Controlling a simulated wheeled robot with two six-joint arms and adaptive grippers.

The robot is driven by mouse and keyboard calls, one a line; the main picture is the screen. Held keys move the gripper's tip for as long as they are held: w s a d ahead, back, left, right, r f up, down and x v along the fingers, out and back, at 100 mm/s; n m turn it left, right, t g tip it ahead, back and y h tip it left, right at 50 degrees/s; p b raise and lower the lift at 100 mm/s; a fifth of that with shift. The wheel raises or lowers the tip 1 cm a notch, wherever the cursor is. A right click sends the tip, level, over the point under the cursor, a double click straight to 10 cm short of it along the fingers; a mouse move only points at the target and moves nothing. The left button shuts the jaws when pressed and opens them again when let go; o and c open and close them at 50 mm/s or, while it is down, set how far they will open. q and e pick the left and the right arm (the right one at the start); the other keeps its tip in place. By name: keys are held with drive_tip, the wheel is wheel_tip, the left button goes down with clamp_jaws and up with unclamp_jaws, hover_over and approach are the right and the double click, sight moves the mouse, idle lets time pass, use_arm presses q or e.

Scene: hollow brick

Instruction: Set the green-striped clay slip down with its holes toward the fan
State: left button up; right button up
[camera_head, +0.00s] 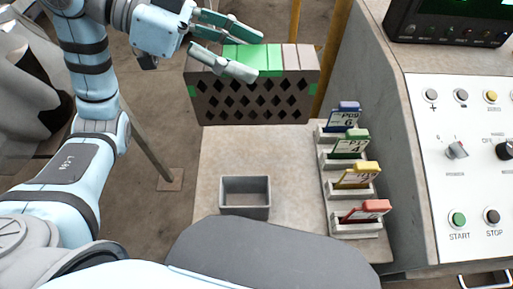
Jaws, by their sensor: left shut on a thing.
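The green-striped clay slip (252,98) is a brown block at the far end of the table. Its face toward me is full of diamond-shaped holes. Its top has grooves and a wide green band, with small green marks at its left and right sides. My left gripper (259,54) reaches in from the upper left and is shut on the slip, with one finger on the near side of the top and one on the far side. I cannot tell whether its underside touches the table. No fan can be made out. My right gripper is not in view.
A small grey tray (245,211) stands near the table's front. Several coloured cards in holders (352,231) line its right side. A control panel (465,190) with knobs and buttons is at the right. The table's middle (262,152) is clear.

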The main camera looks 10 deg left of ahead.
sight(236, 123)
use_arm(q)
drive_tip(key=s+f, duration=0.1)
drive_tip(key=f, duration=0.2)
drive_tip(key=s+f+b, duration=0.1)
drive_tip(key=f, duration=0.3)
drive_tip(key=s+f+b, duration=0.1)
drive_tip(key=s+f, duration=0.1)
drive_tip(key=f, duration=0.2)
drive_tip(key=shift+a+f, duration=0.1)
drive_tip(key=shift+a, duration=0.05)
wheel_tip(236, 123, down, 8)
drive_tip(key=w+b, duration=0.1)
drive_tip(key=shift+w, duration=0.2)
drive_tip(key=o, duration=0.8)
drive_tip(key=shift+w+f+b, duration=0.15)
drive_tip(key=shift+f+b, duration=0.05)
drive_tip(key=shift+b, duration=0.1)
drive_tip(key=o, duration=0.5)
drive_tip(key=shift+r, duration=0.1)
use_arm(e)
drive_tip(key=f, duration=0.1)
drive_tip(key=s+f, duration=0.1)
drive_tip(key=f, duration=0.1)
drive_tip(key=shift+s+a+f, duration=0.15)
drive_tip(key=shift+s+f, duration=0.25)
